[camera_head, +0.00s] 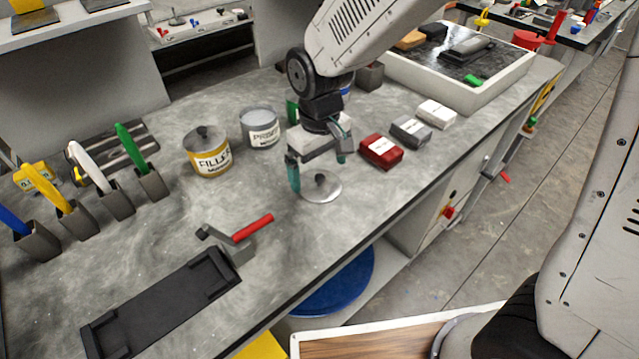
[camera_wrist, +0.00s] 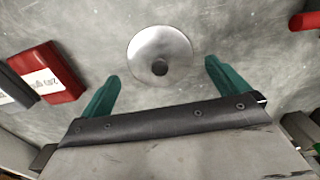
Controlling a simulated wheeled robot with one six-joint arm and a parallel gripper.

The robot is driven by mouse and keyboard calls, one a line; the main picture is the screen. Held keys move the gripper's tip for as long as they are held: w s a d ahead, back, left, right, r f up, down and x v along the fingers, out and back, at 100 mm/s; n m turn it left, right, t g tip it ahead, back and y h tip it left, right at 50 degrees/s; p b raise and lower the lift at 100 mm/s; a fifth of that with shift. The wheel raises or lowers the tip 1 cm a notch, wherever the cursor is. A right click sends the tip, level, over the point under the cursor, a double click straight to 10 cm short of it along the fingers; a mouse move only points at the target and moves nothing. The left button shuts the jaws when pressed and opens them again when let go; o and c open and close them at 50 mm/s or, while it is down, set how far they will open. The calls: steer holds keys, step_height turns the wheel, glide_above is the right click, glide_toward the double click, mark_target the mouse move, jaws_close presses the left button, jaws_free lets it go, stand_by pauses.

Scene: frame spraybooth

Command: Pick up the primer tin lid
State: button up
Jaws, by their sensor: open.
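The primer tin lid (camera_head: 322,187) is a round silver disc with a dark knob, lying flat on the grey bench near its front edge. It also shows in the wrist view (camera_wrist: 160,50), beyond and between my fingertips. My gripper (camera_head: 318,172) is open and empty, with its green fingers just above and behind the lid. In the wrist view my fingers (camera_wrist: 161,76) stand wide on either side of the lid's knob, apart from it. The primer tin (camera_head: 262,130) stands open behind and to the left of my gripper.
The filler tin (camera_head: 208,158) with its lid on stands left. Red (camera_head: 381,151), grey (camera_head: 411,131) and white (camera_head: 437,113) blocks lie right of my gripper. A red-handled clamp (camera_head: 235,240) and black tray (camera_head: 160,305) are front left. The bench between clamp and lid is clear.

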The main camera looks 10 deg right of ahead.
mark_target(319, 176)
steer(key=shift+f, duration=1.5)
steer(key=c, duration=0.8)
steer(key=shift+r, duration=0.1)
steer(key=shift+c, duration=0.2)
